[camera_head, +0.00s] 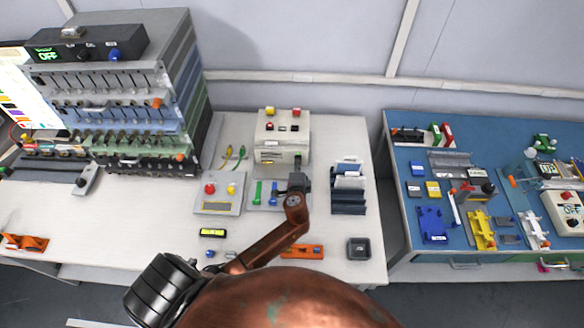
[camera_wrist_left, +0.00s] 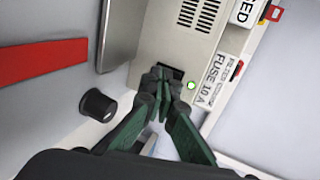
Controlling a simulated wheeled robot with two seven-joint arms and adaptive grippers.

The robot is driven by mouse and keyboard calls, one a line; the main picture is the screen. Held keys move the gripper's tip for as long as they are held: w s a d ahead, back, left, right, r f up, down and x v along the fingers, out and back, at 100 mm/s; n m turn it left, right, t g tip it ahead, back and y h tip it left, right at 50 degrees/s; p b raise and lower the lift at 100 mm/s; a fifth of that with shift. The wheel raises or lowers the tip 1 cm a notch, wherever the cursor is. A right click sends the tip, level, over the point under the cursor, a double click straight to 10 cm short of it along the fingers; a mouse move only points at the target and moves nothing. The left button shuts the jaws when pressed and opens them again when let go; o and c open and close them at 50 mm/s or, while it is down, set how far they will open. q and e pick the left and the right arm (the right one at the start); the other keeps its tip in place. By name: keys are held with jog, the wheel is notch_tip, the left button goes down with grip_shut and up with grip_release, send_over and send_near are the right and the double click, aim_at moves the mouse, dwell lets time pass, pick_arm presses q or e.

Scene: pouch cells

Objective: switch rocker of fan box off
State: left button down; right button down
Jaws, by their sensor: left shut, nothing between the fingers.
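The pale fan box (camera_head: 270,136) stands at the back middle of the white bench, with red and yellow parts on top. In the left wrist view its face (camera_wrist_left: 176,47) fills the middle, with vent slots, a lit green lamp (camera_wrist_left: 191,86) and a "FUSE 10A" label. The dark rocker (camera_wrist_left: 173,72) sits left of the lamp, partly hidden by my fingertips, so its position cannot be told. My left gripper (camera_head: 297,183) is shut and empty in front of the box. In the left wrist view, its fingertips (camera_wrist_left: 162,82) are at the rocker; contact is unclear.
A black knob (camera_wrist_left: 97,104) is left of the fingers. A panel with a red button (camera_head: 210,189) stands left of my gripper, and a dark rack (camera_head: 348,190) stands right. A tall equipment stack (camera_head: 190,85) fills the back left. The bench's front left is mostly clear.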

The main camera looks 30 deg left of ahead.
pick_arm(q)
jog(key=shift+f, duration=0.15)
jog(key=shift+w, duration=0.15)
jog(key=shift+d+r+p, duration=0.1)
jog(key=shift+r+p, duration=0.9)
jog(key=shift+p, duration=0.05)
pick_arm(e)
jog(key=shift+w+a+r, duration=0.15)
jog(key=shift+a+r, duration=0.1)
jog(key=shift+r, duration=0.25)
pick_arm(q)
jog(key=shift+f, duration=0.1)
pick_arm(e)
jog(key=shift+w, duration=0.1)
